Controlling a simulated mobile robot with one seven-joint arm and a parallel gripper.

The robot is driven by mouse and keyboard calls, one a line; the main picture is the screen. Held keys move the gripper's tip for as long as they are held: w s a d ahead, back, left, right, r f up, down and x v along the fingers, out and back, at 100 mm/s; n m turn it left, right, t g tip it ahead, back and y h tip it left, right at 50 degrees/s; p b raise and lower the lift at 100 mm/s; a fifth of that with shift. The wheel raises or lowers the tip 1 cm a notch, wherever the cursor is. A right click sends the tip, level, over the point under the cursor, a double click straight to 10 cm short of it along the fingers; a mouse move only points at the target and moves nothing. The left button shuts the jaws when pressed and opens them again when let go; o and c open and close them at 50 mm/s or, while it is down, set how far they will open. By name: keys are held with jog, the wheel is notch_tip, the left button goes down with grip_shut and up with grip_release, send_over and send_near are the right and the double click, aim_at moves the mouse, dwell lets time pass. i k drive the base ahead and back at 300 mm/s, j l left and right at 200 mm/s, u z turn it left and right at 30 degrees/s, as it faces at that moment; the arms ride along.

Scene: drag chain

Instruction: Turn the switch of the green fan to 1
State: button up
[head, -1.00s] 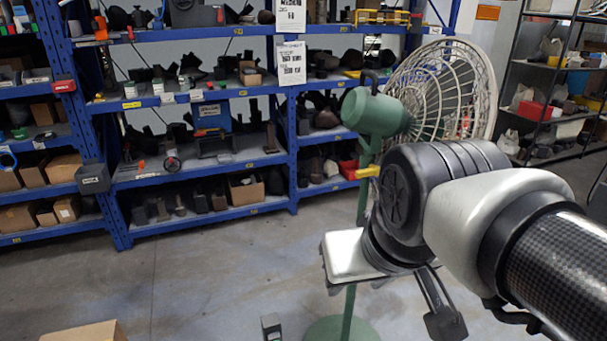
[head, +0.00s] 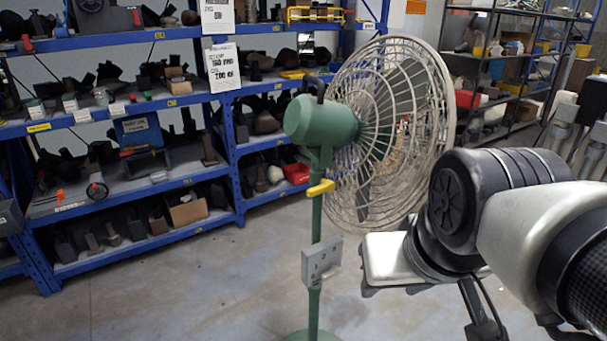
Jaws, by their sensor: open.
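The green fan (head: 322,122) stands on a green pole, its round wire cage facing right and away from me. A grey switch box (head: 322,260) with small numbers is mounted on the pole below a yellow clamp lever (head: 321,188). The knob's setting is too small to read. My gripper (head: 392,262) is to the right of the switch box, apart from it, and in front of the lower right of the fan. It is open and appears empty. Its fingers are mostly hidden or hard to make out.
Blue shelving (head: 228,160) loaded with dark parts and boxes fills the left and back. A dark rack (head: 505,110) stands at the back right. The concrete floor (head: 190,300) left of the fan pole is clear.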

aim_at(335, 271)
jog(key=i+l+u, duration=0.2)
jog(key=l+u, duration=0.3)
jog(key=l, duration=0.75)
jog(key=i+l, duration=0.15)
jog(key=l, duration=0.2)
